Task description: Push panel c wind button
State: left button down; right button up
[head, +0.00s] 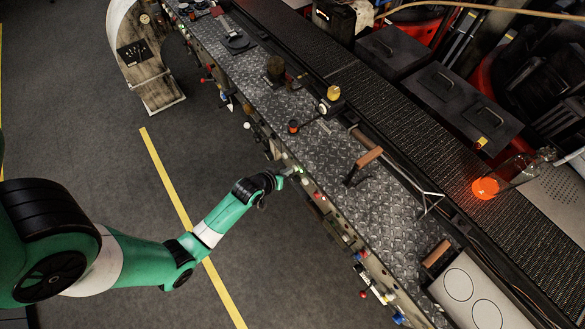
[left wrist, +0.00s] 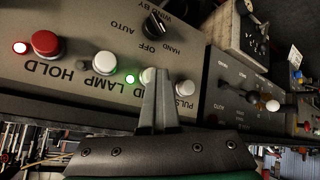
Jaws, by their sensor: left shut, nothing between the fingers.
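A grey control panel (left wrist: 100,30) fills the left of the left wrist view, its lettering upside down. It carries a red button (left wrist: 46,43) by HOLD, a white button (left wrist: 104,62) by LAMP, and two more pale buttons, one (left wrist: 148,76) partly behind my fingers and one (left wrist: 186,88) beside them near PULS. I cannot read which is the wind button, nor any panel letter. My left gripper (left wrist: 161,74) is shut and empty, its tips over the panel by these two buttons. I cannot tell whether they touch. In the head view the left gripper (head: 291,171) is at the bench's front edge.
A black rotary knob (left wrist: 155,24) stands above the fingers in the left wrist view. Another panel (left wrist: 240,88) lies to the right. The floor (head: 110,210) before the metal bench (head: 330,150) is clear.

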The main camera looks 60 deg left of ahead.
pick_arm(q)
jog(key=s, duration=0.1)
jog(key=s+p, duration=0.1)
jog(key=s, duration=0.2)
jog(key=shift+s+d, duration=0.4)
